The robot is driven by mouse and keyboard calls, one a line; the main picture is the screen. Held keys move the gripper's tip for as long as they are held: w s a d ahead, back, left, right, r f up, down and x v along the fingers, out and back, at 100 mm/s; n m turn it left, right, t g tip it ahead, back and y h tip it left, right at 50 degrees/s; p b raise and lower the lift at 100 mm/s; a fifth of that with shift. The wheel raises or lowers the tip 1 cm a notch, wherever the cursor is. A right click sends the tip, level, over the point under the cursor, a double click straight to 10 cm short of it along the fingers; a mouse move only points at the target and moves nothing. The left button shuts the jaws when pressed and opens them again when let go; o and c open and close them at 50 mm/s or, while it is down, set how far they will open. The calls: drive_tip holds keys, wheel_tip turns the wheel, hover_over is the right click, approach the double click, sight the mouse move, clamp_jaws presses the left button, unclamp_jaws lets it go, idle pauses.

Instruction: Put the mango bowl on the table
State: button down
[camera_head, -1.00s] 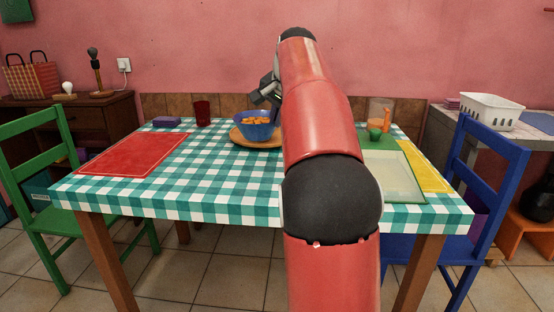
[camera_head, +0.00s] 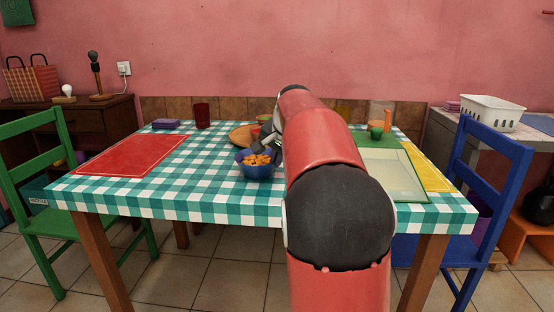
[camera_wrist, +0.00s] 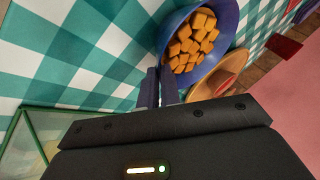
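The blue bowl (camera_head: 256,172) holds orange mango cubes. It is over the front middle of the checkered table (camera_head: 200,188), nearer than the wooden plate (camera_head: 240,136); I cannot tell whether its base touches the cloth. My gripper (camera_head: 266,146) is at the bowl's far right side, partly hidden by my arm. In the wrist view the bowl (camera_wrist: 229,18) stays upright with its cubes inside. The fingers (camera_wrist: 159,88) are close together at the bowl's near rim and look shut on it.
A red placemat (camera_head: 132,155) lies left. A green placemat with a pale tray (camera_head: 393,178) lies right, beside a yellow mat (camera_head: 428,172). A red cup (camera_head: 202,115) and purple block (camera_head: 166,124) stand at the back. Clear cloth lies left of the bowl.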

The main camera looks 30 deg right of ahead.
drive_tip(key=c, duration=1.6)
unclamp_jaws()
drive_tip(key=p+v, duration=0.1)
drive_tip(key=v, duration=1.1)
drive_tip(key=shift+s, duration=0.1)
drive_tip(key=s+a+f+n, duration=0.4)
drive_tip(key=s+a+f, duration=0.2)
drive_tip(key=s+f, duration=0.1)
drive_tip(key=s+a+f+n, duration=0.4)
drive_tip(key=s+a+f, duration=0.3)
drive_tip(key=s, duration=0.3)
drive_tip(key=s+a+f+n+g+y, duration=0.1)
drive_tip(key=s+a+f+n, duration=0.3)
drive_tip(key=s+a+f, duration=0.2)
drive_tip(key=shift+s+a+f, duration=0.1)
drive_tip(key=shift+s+f, duration=0.2)
drive_tip(key=shift+s, duration=0.3)
drive_tip(key=shift+s+a+f, duration=0.1)
drive_tip(key=shift+s+f, duration=0.15)
drive_tip(key=shift+s, duration=0.35)
